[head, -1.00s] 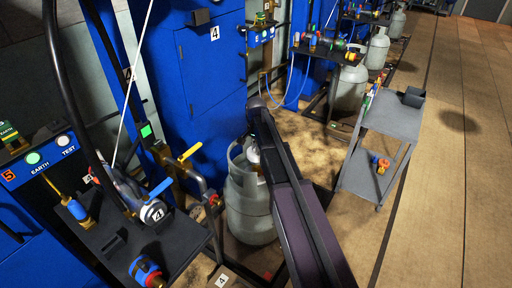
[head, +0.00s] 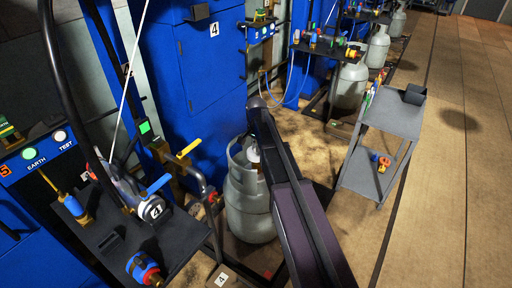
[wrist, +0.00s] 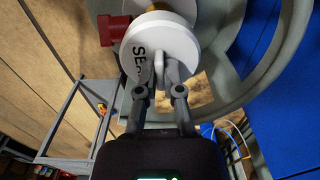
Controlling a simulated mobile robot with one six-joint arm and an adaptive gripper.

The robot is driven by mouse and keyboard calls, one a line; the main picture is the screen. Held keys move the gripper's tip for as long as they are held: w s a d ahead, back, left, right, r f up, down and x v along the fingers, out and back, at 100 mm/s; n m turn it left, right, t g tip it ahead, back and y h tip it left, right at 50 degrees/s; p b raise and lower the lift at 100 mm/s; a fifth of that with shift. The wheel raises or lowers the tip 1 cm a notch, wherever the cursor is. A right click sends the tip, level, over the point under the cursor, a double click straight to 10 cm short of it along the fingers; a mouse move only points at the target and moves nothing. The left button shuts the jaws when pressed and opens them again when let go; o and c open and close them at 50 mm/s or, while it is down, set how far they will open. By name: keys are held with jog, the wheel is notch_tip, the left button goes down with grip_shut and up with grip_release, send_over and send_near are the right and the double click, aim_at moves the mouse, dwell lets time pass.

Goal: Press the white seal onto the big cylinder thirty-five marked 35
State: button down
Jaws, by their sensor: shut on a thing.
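The white seal (wrist: 178,42) is a round cap with dark lettering, partly covered by my fingers, in the wrist view. My gripper (wrist: 161,72) is shut on a small tab on the seal's face. Brass (wrist: 158,6) shows just behind the seal, with a red part (wrist: 113,30) beside it. I cannot tell whether the seal touches the brass. The grey collar of the big cylinder (wrist: 286,75) curves around them at the right. In the head view the big cylinder (head: 246,206) stands upright, partly behind my arm, which hides the gripper. No 35 marking is readable.
A grey trolley (head: 394,118) stands to the right. A blue cabinet (head: 211,75) stands behind the cylinder. More grey cylinders (head: 350,88) line the back. Floor is clear at far right.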

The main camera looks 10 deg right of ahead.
jog(key=shift+f+b, duration=0.8)
jog(key=shift+f, duration=0.1)
jog(key=c, duration=0.7)
grip_release()
jog(key=shift+r, duration=0.2)
jog(key=w+r+p, duration=0.2)
jog(key=r+p, duration=1.3)
jog(key=w+r+m+p, duration=0.1)
jog(key=w+r+p, duration=0.1)
jog(key=r+p, duration=1.3)
jog(key=shift+w+r+m+p, duration=0.2)
jog(key=shift+w+m+p, duration=0.1)
jog(key=shift+w+p, duration=0.05)
dwell(0.5)
jog(key=s+r+n+p, duration=0.1)
jog(key=s+n, duration=0.9)
jog(key=s, duration=1.8)
jog(key=shift+s+n, duration=0.3)
jog(key=shift+s, duration=0.1)
